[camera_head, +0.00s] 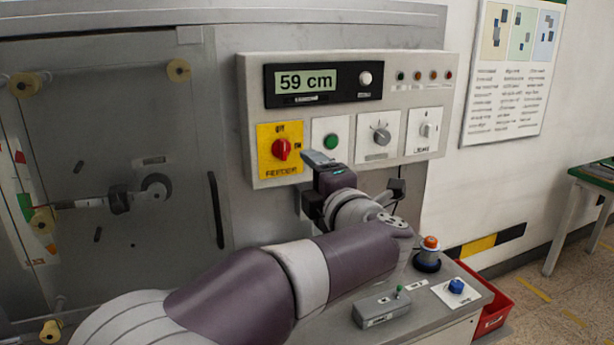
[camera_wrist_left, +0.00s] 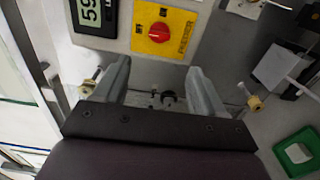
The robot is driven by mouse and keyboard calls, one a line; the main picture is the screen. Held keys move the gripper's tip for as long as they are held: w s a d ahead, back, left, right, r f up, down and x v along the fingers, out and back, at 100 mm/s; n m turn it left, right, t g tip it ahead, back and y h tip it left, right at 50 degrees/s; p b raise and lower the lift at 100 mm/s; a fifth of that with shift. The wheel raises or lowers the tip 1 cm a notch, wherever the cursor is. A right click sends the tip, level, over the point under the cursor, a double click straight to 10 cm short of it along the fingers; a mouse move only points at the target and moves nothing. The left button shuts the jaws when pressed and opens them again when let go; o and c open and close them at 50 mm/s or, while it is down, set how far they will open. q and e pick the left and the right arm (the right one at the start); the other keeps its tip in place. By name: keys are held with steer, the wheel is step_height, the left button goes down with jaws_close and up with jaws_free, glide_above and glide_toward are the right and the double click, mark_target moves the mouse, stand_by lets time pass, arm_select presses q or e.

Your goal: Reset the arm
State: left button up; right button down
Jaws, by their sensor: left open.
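My left arm comes in from the bottom left of the head view and reaches toward the control panel (camera_head: 350,70). My left gripper (camera_head: 318,158) is in front of the panel's lower edge, just right of the red knob (camera_head: 281,149) on its yellow plate and below the green button (camera_head: 330,141). In the left wrist view, the two fingers of my left gripper (camera_wrist_left: 160,68) stand wide apart with nothing between them. The red knob (camera_wrist_left: 159,33) shows beyond the fingertips there, on the yellow plate. My right gripper is in neither view.
A display (camera_head: 306,84) reads 59 cm. A glazed door (camera_head: 110,150) is on the left. A small ledge at lower right carries an orange-topped button (camera_head: 430,243), a blue button (camera_head: 456,286) and a grey switch box (camera_head: 382,309). A red bin (camera_head: 494,310) stands beside it.

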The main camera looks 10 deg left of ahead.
arm_select(q)
steer(key=w+d+f+m+t+h, duration=0.2)
steer(key=d+f+m+h, duration=0.4)
steer(key=d+m+h, duration=0.55)
steer(key=s+f+m+g+h+p, duration=0.2)
steer(key=s+f+m+g, duration=0.15)
steer(key=f+m, duration=0.5)
steer(key=s+a+f+m+g+p, duration=0.1)
steer(key=s+a+f+m+g, duration=0.5)
steer(key=s+f, duration=0.45)
steer(key=s+a+f+g+y+p, duration=0.1)
steer(key=s+a+f+g, duration=0.1)
steer(key=s+a, duration=0.4)
steer(key=s+a+f+g+y+p, duration=0.2)
steer(key=s+a+f+g, duration=0.1)
steer(key=s+a, duration=0.3)
steer(key=shift+s+a+n+g, duration=0.2)
steer(key=shift+a+n+g, duration=0.1)
steer(key=shift+g, duration=0.35)
